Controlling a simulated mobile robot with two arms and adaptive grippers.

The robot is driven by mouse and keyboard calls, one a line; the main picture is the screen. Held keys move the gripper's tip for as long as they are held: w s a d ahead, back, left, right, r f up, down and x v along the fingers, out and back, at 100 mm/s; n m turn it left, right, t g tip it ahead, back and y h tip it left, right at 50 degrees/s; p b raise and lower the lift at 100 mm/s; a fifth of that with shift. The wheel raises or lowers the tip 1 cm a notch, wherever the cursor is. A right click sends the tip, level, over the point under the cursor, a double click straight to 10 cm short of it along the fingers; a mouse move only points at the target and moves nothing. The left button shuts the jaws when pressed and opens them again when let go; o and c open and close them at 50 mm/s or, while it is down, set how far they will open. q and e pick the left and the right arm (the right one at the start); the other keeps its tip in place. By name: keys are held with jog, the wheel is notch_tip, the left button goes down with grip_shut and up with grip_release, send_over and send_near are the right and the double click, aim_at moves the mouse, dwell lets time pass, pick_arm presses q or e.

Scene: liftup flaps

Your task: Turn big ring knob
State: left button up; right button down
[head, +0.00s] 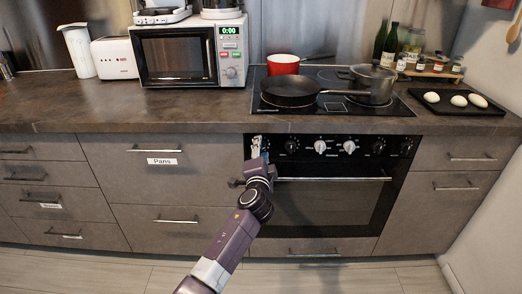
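The oven control panel (335,148) is a black strip below the counter edge, with a row of knobs. Two knobs are pale, the left pale knob (320,147) and the right pale knob (349,147). Dark knobs stand on either side, such as one dark knob (292,146) and another (378,147). I cannot tell which is the big ring knob. My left gripper (257,148) is at the panel's left end and covers that spot. Whether its fingers are open, shut or touching a knob is too small to tell. My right gripper is out of view.
The oven door handle (335,179) runs just below the panel. Above is the cooktop (330,92) with a black frying pan (290,91), a red pot (283,64) and a steel pot (373,83). A microwave (190,55) stands left. The floor in front is clear.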

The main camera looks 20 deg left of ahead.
pick_arm(q)
jog(key=shift+s, duration=0.1)
jog(key=v, duration=1.2)
dwell(0.4)
